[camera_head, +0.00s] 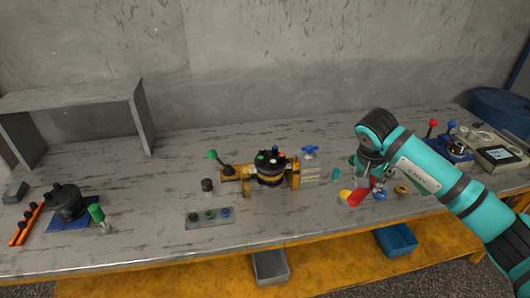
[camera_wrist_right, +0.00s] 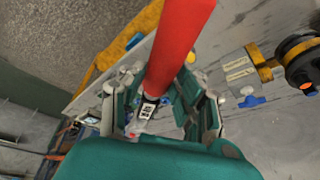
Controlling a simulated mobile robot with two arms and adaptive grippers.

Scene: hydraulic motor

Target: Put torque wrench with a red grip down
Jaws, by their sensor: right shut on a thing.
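The torque wrench with a red grip (camera_wrist_right: 180,45) is held in my right gripper (camera_wrist_right: 165,95), whose fingers are closed around it near the dark label. In the wrist view the red grip points up and away from the gripper. In the head view the red grip (camera_head: 357,193) shows just below the right gripper (camera_head: 368,180), low over or at the table top; I cannot tell whether it touches. The rest of the wrench is hidden by the gripper. My left gripper is not in view.
A hydraulic motor (camera_head: 270,168) on an orange fixture stands mid-table. A yellow piece (camera_head: 345,194), a blue piece (camera_head: 380,194) and a brass ring (camera_head: 402,189) lie near the right gripper. A blue bin (camera_head: 396,241) sits below the front edge.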

